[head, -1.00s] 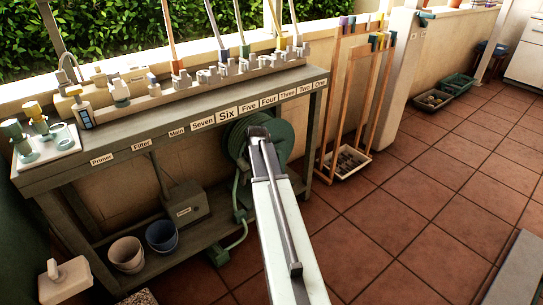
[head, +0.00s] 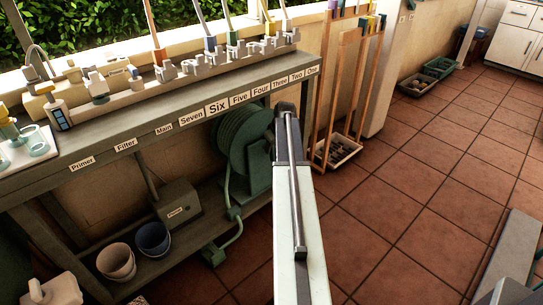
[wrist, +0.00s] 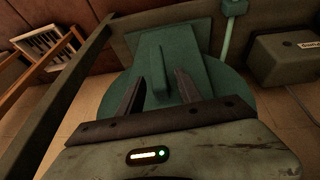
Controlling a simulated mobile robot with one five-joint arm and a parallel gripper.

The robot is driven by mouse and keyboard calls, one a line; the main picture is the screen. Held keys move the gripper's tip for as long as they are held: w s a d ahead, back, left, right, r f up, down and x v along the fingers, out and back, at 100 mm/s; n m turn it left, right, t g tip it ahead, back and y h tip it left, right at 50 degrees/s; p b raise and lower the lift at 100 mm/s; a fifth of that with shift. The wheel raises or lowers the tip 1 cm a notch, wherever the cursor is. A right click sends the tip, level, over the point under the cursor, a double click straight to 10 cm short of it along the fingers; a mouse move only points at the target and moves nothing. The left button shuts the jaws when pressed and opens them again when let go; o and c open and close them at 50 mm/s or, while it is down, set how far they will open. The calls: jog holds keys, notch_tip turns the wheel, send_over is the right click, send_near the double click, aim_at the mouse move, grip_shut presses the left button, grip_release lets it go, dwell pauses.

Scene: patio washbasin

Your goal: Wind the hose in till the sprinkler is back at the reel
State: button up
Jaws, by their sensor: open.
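The green hose reel (head: 240,138) is mounted under the bench, left of my arm in the head view. Its green housing (wrist: 205,50) fills the middle of the wrist view. My gripper (wrist: 160,76) is open, with a dark finger on each side of a raised green bar (wrist: 157,72) on the housing. I cannot tell whether the fingers touch it. The gripper is hidden behind my arm in the head view. A green pipe (head: 238,215) runs down to a green foot piece (head: 213,254) near the floor. I cannot make out the sprinkler.
The bench (head: 110,140) carries a row of labelled valves. Beneath it stand two buckets (head: 152,238) and a grey box (head: 178,207). A wooden rack (head: 343,90) with a tray stands right of the reel.

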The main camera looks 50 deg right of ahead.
jog(key=b+x, duration=0.4)
jog(key=x, duration=0.1)
jog(key=shift+f, duration=0.3)
jog(key=shift+r, duration=0.15)
grip_shut()
dwell(0.8)
